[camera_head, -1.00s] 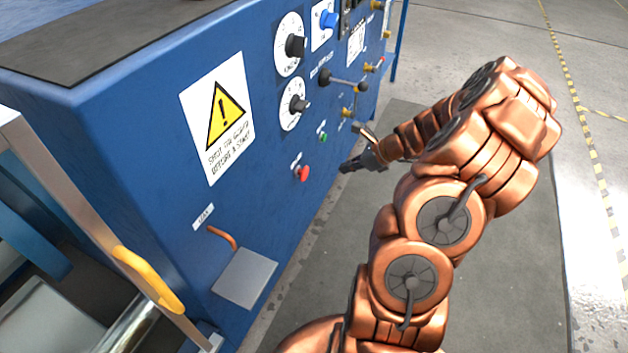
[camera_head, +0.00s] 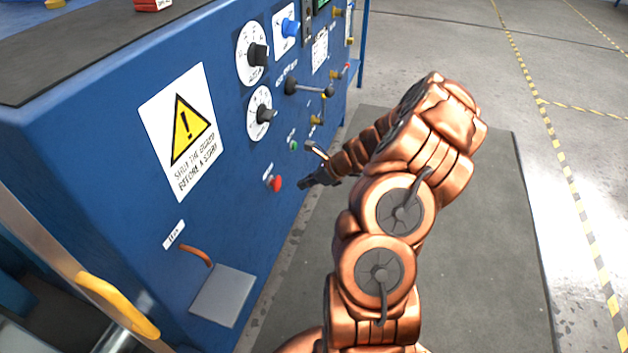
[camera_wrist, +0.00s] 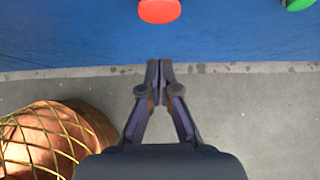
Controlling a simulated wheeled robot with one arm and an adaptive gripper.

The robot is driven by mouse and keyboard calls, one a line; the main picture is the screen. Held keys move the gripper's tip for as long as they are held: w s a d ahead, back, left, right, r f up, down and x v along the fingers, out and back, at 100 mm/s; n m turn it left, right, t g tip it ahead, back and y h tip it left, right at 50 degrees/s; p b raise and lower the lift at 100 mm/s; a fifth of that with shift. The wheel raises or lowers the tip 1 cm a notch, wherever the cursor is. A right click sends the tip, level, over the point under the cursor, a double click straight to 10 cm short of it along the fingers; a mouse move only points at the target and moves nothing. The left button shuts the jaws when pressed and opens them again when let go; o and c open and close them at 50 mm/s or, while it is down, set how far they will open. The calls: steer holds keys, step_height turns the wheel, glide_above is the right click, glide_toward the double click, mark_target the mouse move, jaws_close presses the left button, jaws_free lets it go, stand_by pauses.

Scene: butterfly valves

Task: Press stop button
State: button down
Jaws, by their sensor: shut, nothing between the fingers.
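The red stop button (camera_head: 276,183) sticks out of the front of the blue machine panel in the head view, below the dials. It also shows in the wrist view (camera_wrist: 160,10) at the top edge, partly cut off. My gripper (camera_head: 304,184) is just right of the red button in the head view. In the wrist view my gripper (camera_wrist: 160,64) is shut and empty, its fingertips together. The fingertips lie below the red button in that picture, with a strip of blue panel between them. They look apart from the button.
A green button (camera_head: 294,145) sits up and right of the red one. Dials (camera_head: 258,55), a black lever (camera_head: 305,87) and a warning sign (camera_head: 180,132) are on the panel. A grey flap (camera_head: 222,296) juts out low. Grey floor mat (camera_head: 490,230) lies clear at right.

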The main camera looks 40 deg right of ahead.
mark_target(280, 187)
steer(key=shift+w+a+f+b, duration=0.15)
steer(key=shift+w+a+f, duration=0.25)
steer(key=shift+w, duration=0.45)
steer(key=shift+w+a+f+b, duration=0.15)
steer(key=shift+w+a+f, duration=0.1)
steer(key=shift+w+a, duration=0.45)
steer(key=shift+w+a+f+b, duration=0.15)
steer(key=shift+w+a+f, duration=0.2)
steer(key=shift+w, duration=0.65)
steer(key=shift+r, duration=0.1)
